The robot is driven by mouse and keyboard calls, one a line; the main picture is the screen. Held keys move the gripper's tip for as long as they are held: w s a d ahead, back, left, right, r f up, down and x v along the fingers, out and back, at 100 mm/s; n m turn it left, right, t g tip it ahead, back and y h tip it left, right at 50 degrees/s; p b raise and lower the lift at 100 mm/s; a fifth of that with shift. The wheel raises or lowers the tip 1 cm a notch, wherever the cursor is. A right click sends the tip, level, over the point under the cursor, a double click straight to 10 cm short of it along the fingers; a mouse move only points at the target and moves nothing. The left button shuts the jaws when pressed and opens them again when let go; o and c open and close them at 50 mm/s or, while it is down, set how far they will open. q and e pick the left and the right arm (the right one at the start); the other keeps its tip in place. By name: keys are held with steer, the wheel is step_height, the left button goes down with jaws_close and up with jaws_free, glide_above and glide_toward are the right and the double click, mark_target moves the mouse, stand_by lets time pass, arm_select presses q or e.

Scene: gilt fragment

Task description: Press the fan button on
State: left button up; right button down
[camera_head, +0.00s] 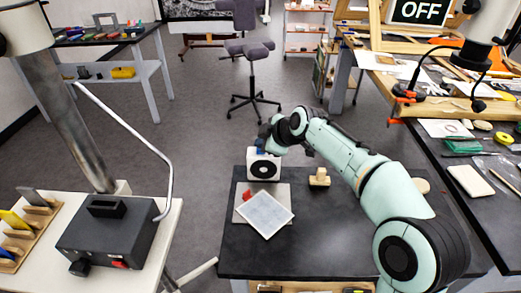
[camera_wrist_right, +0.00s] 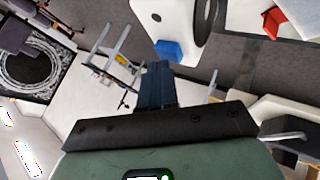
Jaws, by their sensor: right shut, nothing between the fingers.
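The small white fan (camera_head: 263,166) with a black round front stands on the dark table at the near middle. In the wrist view the fan (camera_wrist_right: 190,15) is at the top, with a blue button (camera_wrist_right: 168,50) on its edge. My right gripper (camera_head: 263,146) is over the top of the fan, shut and empty. Its dark fingers (camera_wrist_right: 157,72) show in the wrist view just beside the blue button. I cannot tell whether they touch it. A black sign (camera_head: 420,11) at the upper right reads OFF. My left gripper is not in view.
A white-topped square plate (camera_head: 265,214) lies on a grey mat (camera_head: 277,189) before the fan. A dark box (camera_head: 107,240) sits on the left table. The dark table's front is clear.

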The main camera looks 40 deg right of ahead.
steer(key=shift+f, duration=0.15)
stand_by(0.4)
steer(key=shift+r+p, duration=0.35)
steer(key=shift+r, duration=0.25)
steer(key=shift+r, duration=0.1)
steer(key=shift+r+p, duration=2.4)
steer(key=shift+r, duration=0.5)
